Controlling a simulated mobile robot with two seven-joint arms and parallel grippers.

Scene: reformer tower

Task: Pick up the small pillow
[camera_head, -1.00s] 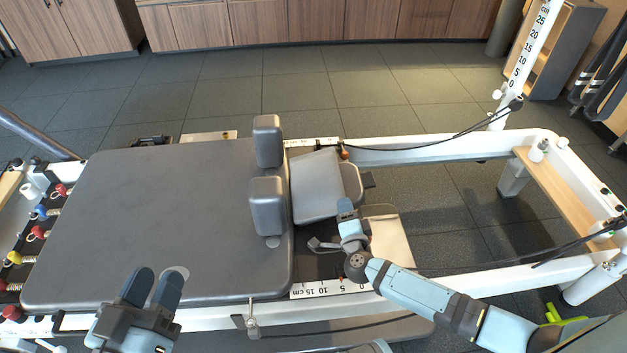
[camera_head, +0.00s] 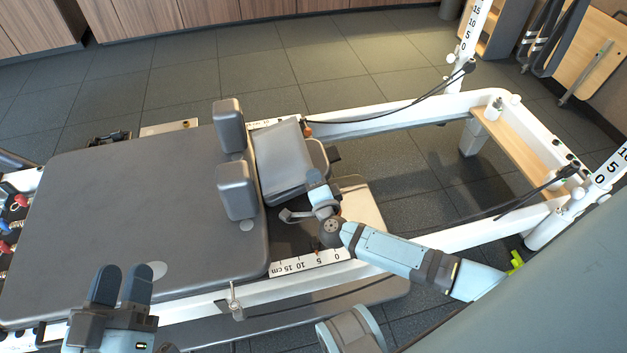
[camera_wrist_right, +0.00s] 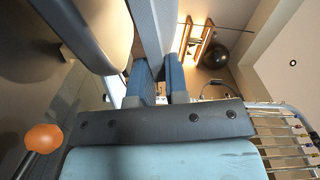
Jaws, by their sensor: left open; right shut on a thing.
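The small pillow (camera_head: 281,160) is a grey pad behind the two shoulder rests, tilted, at the middle of the head view. My right gripper (camera_head: 311,190) is at its near edge and shut on it; the pad partly hides the far finger. In the right wrist view the blue fingers (camera_wrist_right: 160,78) stand on either side of a narrow grey strip, which looks like the pillow seen edge-on. My left gripper (camera_head: 120,280) is open and empty, above the near left part of the carriage.
The dark grey carriage (camera_head: 130,200) fills the left, with two upright shoulder rests (camera_head: 229,126) (camera_head: 236,191) beside the pillow. A white frame rail (camera_head: 400,106) runs behind, with a black cord. A cream panel (camera_head: 360,207) lies right of the pillow. Open floor shows inside the frame.

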